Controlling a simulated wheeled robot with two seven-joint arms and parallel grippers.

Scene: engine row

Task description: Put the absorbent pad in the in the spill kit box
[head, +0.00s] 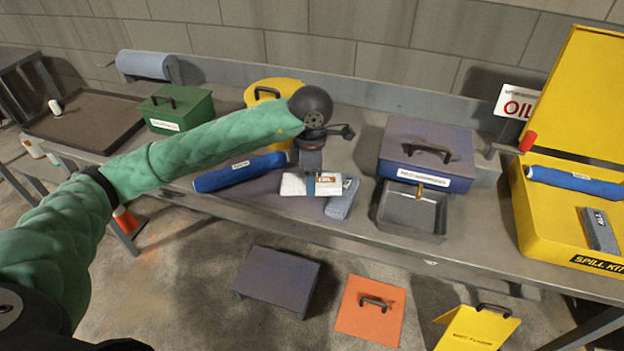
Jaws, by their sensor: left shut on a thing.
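My left gripper (311,168) reaches over the bench from the left and points down. It is shut on a white folded pad (294,184) with a blue band and an orange-and-white label; the fingertips are partly hidden. A grey folded pad (342,200) lies beside the white pad, at its right. The yellow spill kit box (540,232) stands open at the right end of the bench, its lid raised at the back. Inside it are a blue roll (572,182) and a grey labelled pad (600,230). My right gripper is not in view.
A blue-grey case (427,150) and an open dark tray (411,218) stand between the gripper and the box. A blue roll (238,172) lies left of the pads. A red-capped post (527,141) and an OIL sign (517,104) rise by the box's left side.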

